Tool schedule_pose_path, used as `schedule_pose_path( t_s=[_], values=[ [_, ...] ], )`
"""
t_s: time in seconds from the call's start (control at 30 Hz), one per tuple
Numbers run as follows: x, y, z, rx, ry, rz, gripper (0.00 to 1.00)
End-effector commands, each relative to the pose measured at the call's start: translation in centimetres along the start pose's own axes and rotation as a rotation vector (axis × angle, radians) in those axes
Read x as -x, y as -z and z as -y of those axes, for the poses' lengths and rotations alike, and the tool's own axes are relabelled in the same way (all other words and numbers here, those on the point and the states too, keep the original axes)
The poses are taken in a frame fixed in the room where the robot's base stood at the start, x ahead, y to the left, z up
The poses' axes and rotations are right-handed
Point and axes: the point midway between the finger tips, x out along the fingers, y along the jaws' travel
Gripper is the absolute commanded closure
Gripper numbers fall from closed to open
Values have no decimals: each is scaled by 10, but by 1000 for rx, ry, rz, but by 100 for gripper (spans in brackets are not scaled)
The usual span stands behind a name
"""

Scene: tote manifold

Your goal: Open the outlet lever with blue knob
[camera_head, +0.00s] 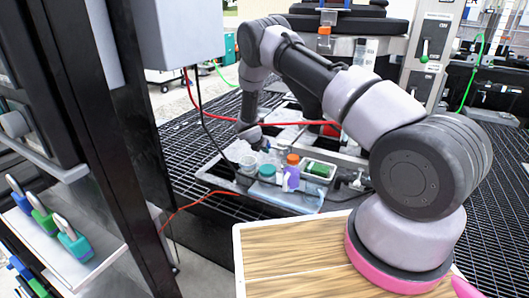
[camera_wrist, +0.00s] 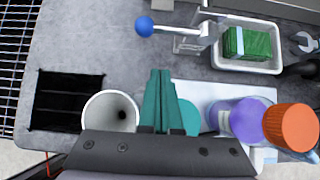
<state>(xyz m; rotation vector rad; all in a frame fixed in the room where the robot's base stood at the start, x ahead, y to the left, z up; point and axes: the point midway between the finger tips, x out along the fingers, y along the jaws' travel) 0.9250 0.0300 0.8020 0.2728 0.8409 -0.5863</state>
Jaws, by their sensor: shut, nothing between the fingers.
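The outlet lever (camera_wrist: 174,29) is a thin silver rod in the top middle of the wrist view. Its round blue knob (camera_wrist: 144,26) is at the left end, and its right end meets a metal bracket (camera_wrist: 190,41). My gripper (camera_wrist: 160,72) has teal fingers pressed together, with nothing between them. The fingertips are below the knob in the picture, a little to its right and apart from it. In the head view, my wrist reaches down over the far part of the grey tray; the lever is hard to make out there.
A white cup (camera_wrist: 110,112) is left of my fingers. A teal lid (camera_wrist: 188,118), purple item (camera_wrist: 248,119) and orange cap (camera_wrist: 291,127) are to the right. A white bin (camera_wrist: 247,64) holds a green block (camera_wrist: 247,42). A red cable (camera_head: 300,123) passes near my arm.

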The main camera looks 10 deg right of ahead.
Motion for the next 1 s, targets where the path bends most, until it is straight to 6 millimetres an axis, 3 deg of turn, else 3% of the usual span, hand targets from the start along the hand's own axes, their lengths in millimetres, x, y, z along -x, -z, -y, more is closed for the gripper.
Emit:
schedule_pose_path(
  t_s=[0.17,0.6,0.7,1.0],
  values=[
    [-21,1,2,2,2,-1,100],
    [-104,0,2,-4,3,-1,100],
    [-88,-15,0,-3,-1,0,100],
    [-74,-30,1,0,2,-1,100]
  ],
)
